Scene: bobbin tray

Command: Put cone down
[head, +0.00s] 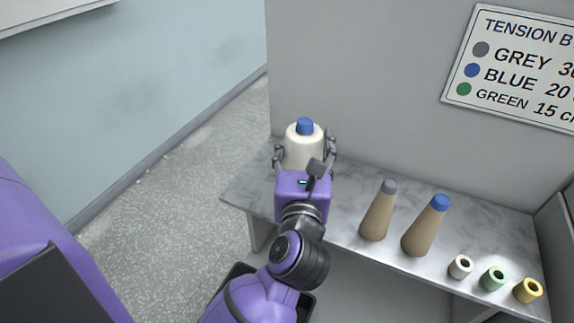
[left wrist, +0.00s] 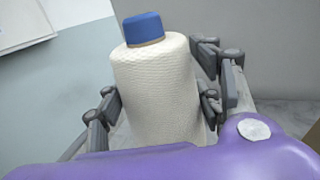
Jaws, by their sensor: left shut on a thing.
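The cone (head: 303,148) is a cream yarn cone with a blue tip, upright near the left end of the grey marbled table (head: 340,241). My left gripper (head: 305,158) is shut around its sides, one finger on each side. In the left wrist view the cone (left wrist: 158,90) stands between the fingers of my left gripper (left wrist: 158,102). Its base is hidden behind the gripper, so I cannot tell whether it touches the table. My right gripper is not in view.
A grey-tipped bare cone (head: 378,212) and a blue-tipped bare cone (head: 425,228) stand right of my gripper. White (head: 460,267), green (head: 492,279) and yellow (head: 528,290) rings lie farther right. A wall with a tension sign (head: 515,68) rises behind.

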